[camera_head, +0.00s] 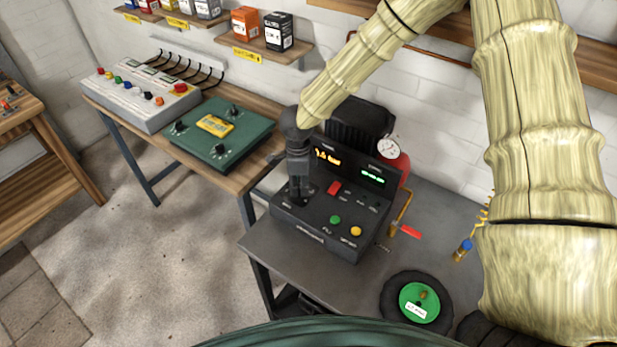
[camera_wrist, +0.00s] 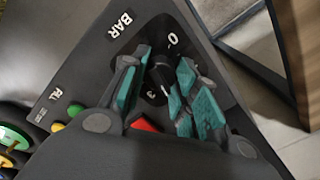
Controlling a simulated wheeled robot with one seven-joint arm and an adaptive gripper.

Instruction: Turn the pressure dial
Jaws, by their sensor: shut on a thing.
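The black compressor panel (camera_head: 320,217) stands on the dark grey table, with a lit orange pressure readout (camera_head: 328,157) in bar and a green readout (camera_head: 373,175). My gripper (camera_head: 299,185) points down at the panel's left part. In the wrist view my gripper (camera_wrist: 161,85) has its teal-padded fingers on both sides of the black pressure dial (camera_wrist: 160,72), near the word BAR, and is shut on it. Scale numbers show beside the dial. The fingers hide part of the dial, and in the head view the gripper largely covers it.
A red switch (camera_head: 334,188), a green button (camera_head: 335,219) and a yellow button (camera_head: 356,231) sit right of the gripper. A gauge (camera_head: 388,148) stands behind the panel. A hose reel with green hub (camera_head: 419,302) lies at front right. A green control box (camera_head: 218,135) is on the left bench.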

